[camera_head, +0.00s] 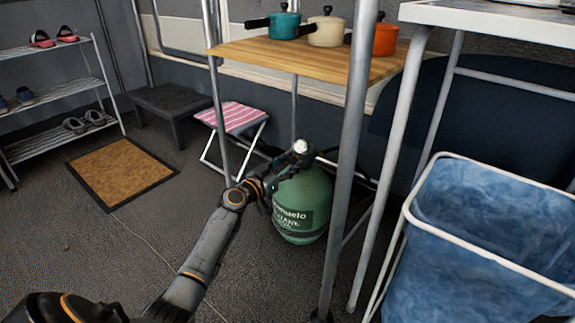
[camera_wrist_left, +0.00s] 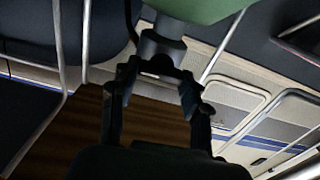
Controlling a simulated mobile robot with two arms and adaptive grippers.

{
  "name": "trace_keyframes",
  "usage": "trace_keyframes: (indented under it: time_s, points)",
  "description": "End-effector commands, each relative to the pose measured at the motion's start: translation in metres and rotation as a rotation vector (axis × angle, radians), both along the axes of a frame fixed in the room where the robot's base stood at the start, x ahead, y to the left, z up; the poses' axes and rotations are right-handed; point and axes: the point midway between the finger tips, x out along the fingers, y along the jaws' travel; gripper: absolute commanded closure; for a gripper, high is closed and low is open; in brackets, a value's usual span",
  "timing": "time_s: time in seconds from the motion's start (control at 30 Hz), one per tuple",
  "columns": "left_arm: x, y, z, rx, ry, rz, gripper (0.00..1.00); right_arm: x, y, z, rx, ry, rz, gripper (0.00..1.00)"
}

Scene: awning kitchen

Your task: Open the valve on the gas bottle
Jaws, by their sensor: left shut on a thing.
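The green gas bottle (camera_head: 303,205) stands on the floor under the wooden-topped table. Its side shows at the top edge of the left wrist view (camera_wrist_left: 200,8). The dark valve (camera_wrist_left: 162,48) juts from the bottle in that view. My left gripper (camera_head: 294,160) reaches the top of the bottle from the left. In the left wrist view my left gripper (camera_wrist_left: 157,70) has its fingers closed around the end of the valve. The valve's exact turn cannot be told. My right gripper is not in view.
The wooden table (camera_head: 290,50) carries several pots, and its metal legs stand close around the bottle. A blue bin (camera_head: 490,240) is at the right. A pink striped stool (camera_head: 232,117) stands behind left. Floor at the left is open around a brown mat (camera_head: 122,170).

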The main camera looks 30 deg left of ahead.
Motion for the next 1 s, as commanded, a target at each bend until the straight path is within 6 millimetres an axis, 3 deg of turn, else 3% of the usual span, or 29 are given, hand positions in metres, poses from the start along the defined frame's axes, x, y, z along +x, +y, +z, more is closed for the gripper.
trace_keyframes:
  time_s: [0.27, 1.0]
  points:
    - [0.0001, 0.0009, -0.0007, -0.153, 0.011, 0.0, 0.85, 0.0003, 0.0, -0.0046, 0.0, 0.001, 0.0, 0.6]
    - [0.0004, 0.0042, -0.0001, -0.848, 0.064, 0.002, 0.85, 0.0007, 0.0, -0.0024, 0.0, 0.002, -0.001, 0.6]
